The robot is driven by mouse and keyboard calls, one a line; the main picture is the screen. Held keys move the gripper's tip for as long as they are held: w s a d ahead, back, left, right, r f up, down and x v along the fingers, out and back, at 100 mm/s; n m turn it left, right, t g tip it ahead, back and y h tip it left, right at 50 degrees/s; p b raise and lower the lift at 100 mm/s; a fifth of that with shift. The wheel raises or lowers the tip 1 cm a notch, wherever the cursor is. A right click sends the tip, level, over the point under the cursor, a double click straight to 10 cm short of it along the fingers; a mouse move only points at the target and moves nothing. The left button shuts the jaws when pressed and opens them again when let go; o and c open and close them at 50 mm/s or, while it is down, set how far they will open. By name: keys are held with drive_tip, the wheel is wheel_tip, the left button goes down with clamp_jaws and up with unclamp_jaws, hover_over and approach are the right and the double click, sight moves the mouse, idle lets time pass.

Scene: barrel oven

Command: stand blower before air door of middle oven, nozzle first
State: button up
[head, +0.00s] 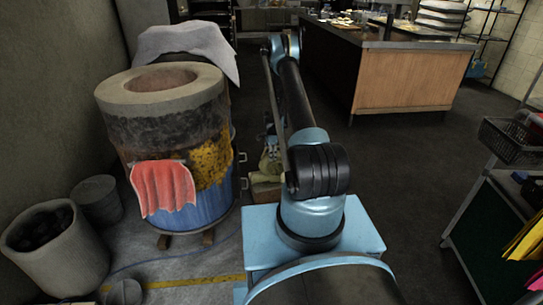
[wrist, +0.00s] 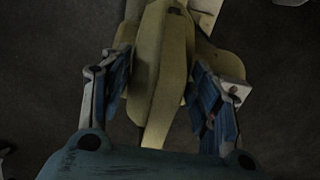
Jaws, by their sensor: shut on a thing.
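My gripper (wrist: 160,82) is shut on the blower (wrist: 162,50), an olive-yellow body between its blue finger pads in the wrist view. In the head view the blower (head: 270,164) shows small and low, just right of the nearest barrel oven, partly hidden by my arm. I cannot tell which way its nozzle points. The nearest barrel oven (head: 208,205) has a thick round rim, a blue lower band and a red cloth on its side. Another oven behind it is mostly hidden under a grey cloth (head: 185,42). No air door can be made out.
A grey bin with dark contents (head: 60,250) and a smaller bucket (head: 98,199) stand left of the nearest oven. A wooden counter (head: 405,82) is at the back right. A shelf cart (head: 500,215) stands at the right. The dark floor between is clear.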

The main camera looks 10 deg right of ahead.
idle(0.3)
drive_tip(key=o, duration=1.5)
drive_tip(key=shift+c, duration=0.2)
drive_tip(key=shift+o, duration=0.6)
drive_tip(key=shift+f, duration=0.15)
